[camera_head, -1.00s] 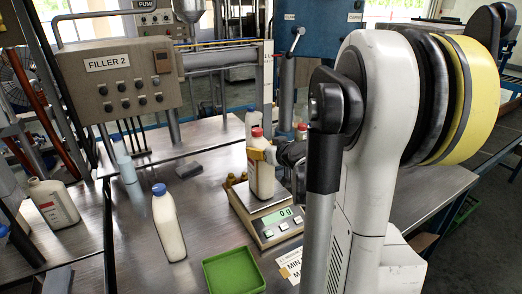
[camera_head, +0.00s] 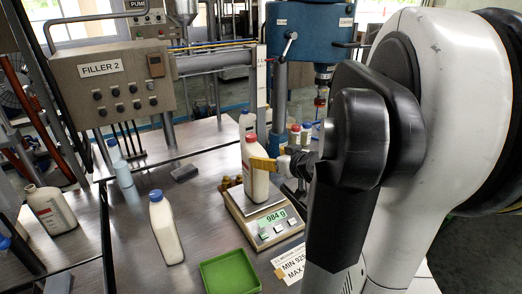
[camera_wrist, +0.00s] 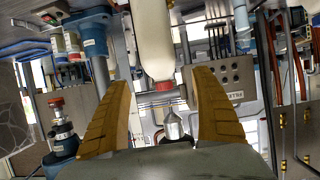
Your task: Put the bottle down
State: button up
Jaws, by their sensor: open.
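A white bottle with a red cap (camera_head: 257,182) stands upright on the weighing scale (camera_head: 258,222), whose green display reads 984 g. In the wrist view, which is upside down, the bottle (camera_wrist: 152,40) lies ahead between my spread fingers, with its red cap pointing down in the picture. My gripper (camera_head: 264,164) is open at the upper part of the bottle, with a yellow finger beside it in the head view. The wrist view shows room between both fingers (camera_wrist: 158,90) and the bottle. The far finger is mostly hidden in the head view.
A blue-capped white bottle (camera_head: 166,228) and an empty green tray (camera_head: 230,271) are on the steel table left of and before the scale. Small brown-capped items stand close behind the scale. More bottles stand behind my gripper. The filler panel (camera_head: 118,88) rises at the back left.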

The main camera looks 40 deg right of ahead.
jog(key=s+a+n+g+y, duration=0.1)
jog(key=a+n+g+y, duration=0.2)
jog(key=a, duration=1.6)
jog(key=s+a+f+g, duration=0.1)
jog(key=s+a+g, duration=0.2)
jog(key=s+a, duration=0.7)
jog(key=a, duration=0.3)
jog(key=shift+s+a+f, duration=0.15)
jog(key=shift+s, duration=0.05)
dwell(3.1)
